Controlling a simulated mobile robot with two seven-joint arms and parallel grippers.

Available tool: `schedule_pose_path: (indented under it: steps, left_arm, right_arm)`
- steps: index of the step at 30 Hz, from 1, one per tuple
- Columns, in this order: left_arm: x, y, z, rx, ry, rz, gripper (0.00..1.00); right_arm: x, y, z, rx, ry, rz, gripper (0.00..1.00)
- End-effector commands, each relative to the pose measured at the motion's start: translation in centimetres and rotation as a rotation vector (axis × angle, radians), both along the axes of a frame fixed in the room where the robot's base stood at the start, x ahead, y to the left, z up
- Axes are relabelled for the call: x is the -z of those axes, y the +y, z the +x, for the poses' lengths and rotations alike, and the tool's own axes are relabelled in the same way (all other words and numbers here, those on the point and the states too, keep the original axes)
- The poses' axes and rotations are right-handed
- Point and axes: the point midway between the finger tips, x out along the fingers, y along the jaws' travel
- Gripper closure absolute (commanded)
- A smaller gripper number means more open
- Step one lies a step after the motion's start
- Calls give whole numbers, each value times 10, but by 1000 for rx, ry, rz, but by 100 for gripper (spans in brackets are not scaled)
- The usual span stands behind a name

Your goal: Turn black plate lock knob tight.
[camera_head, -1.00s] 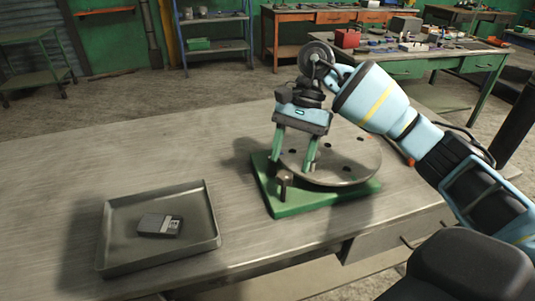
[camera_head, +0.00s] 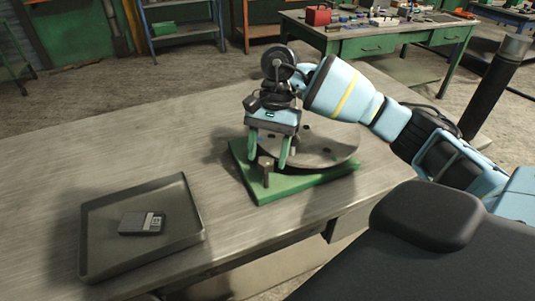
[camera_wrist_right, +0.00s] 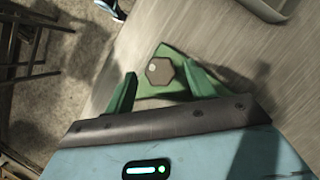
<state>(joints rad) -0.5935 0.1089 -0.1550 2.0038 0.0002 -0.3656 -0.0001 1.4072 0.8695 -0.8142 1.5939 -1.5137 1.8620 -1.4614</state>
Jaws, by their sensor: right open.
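The lock knob (camera_head: 265,167) is a small dark post at the near corner of the green base (camera_head: 310,189). The wrist view shows it from above as a brown six-sided head (camera_wrist_right: 159,71) with a small pale spot. A round dark plate (camera_head: 335,150) with holes lies on the base, partly hidden behind my right gripper. My right gripper (camera_head: 267,160) points down over the knob, with its green fingers open. In the wrist view the knob head lies between the fingertips (camera_wrist_right: 159,76), with a gap on both sides. My left gripper is not in view.
A grey metal tray (camera_head: 192,238) holding a dark labelled box (camera_head: 142,222) stands on the workbench (camera_head: 150,160) at left. The bench between tray and base is clear. A green workbench with tools (camera_head: 370,46) stands behind.

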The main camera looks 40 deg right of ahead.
Motion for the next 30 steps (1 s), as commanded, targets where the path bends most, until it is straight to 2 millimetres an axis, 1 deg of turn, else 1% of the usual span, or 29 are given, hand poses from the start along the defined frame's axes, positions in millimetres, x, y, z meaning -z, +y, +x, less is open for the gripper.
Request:
schedule_pose_path:
  steps: [4, 12, 14, 22, 23, 30]
  left_arm:
    - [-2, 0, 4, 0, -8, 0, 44]
    - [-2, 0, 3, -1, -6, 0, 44]
    - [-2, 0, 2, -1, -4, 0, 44]
    - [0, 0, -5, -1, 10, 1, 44]
    - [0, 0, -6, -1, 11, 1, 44]
    - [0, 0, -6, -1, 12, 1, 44]
  right_arm:
    - [8, 3, -2, -1, -1, 2, 45]
    - [9, 4, -2, -1, -1, 2, 45]
    - [9, 4, -2, -1, -1, 2, 51]
    - [9, 4, -2, -1, -1, 2, 87]
    - [9, 4, -2, -1, -1, 2, 89]
    - [9, 3, -2, 24, 1, 1, 89]
